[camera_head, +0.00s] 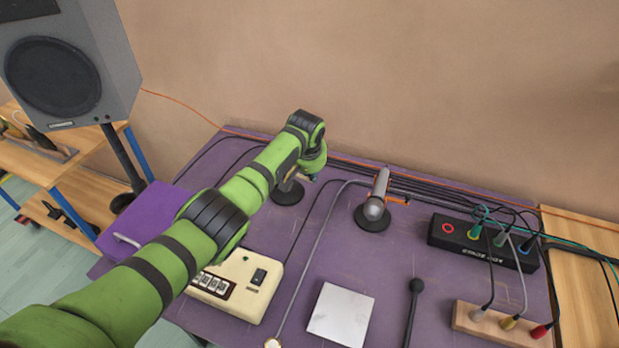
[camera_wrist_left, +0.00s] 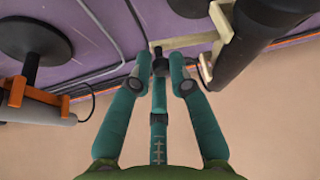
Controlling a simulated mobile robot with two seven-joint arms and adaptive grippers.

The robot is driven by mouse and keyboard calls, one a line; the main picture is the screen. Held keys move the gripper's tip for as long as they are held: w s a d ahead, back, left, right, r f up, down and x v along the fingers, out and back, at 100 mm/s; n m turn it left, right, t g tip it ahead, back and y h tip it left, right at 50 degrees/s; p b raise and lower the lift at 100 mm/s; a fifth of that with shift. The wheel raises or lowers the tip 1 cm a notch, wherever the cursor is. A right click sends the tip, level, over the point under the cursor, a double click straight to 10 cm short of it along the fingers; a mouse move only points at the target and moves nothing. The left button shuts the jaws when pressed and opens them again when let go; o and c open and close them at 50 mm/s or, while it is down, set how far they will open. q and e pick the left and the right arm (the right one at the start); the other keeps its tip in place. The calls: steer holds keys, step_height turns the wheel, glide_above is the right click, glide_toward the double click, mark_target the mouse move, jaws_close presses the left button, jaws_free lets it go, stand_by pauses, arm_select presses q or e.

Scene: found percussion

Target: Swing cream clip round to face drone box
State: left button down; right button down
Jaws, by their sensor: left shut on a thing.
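The cream clip (camera_wrist_left: 222,32) shows in the left wrist view as an angular bracket against a dark cylinder, with a thin cream bar reaching left towards my fingers. My left gripper (camera_wrist_left: 160,72) is shut on the dark end piece of that bar. In the head view my left gripper (camera_head: 313,176) is low over the back of the purple table, beside a round black base (camera_head: 288,192); my arm hides most of the clip there. A cream box (camera_head: 241,283) with a black switch and a row of dials lies front-left of the gripper; I cannot tell whether it is the drone box.
A silver microphone (camera_head: 375,205) with an orange clip (camera_head: 397,200) stands to the right on its own base. A black stage box (camera_head: 482,244) with plugged cables is further right. A white square tile (camera_head: 341,313) lies in front. Loose cables run along the back.

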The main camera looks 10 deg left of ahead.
arm_select(q)
steer(key=shift+w+r+n+y+b, duration=0.1)
steer(key=shift+w+n+y+b, duration=0.2)
steer(key=shift+w+n+b, duration=0.65)
steer(key=shift+s+a+r+b, duration=0.1)
steer(key=shift+r+b, duration=0.05)
steer(key=shift+b, duration=0.4)
steer(key=shift+r+n, duration=0.1)
steer(key=shift+n, duration=0.15)
steer(key=c, duration=1.2)
jaws_free()
steer(key=shift+f, duration=0.2)
steer(key=shift+s+r, duration=0.2)
steer(key=shift+r, duration=0.2)
steer(key=v, duration=1.1)
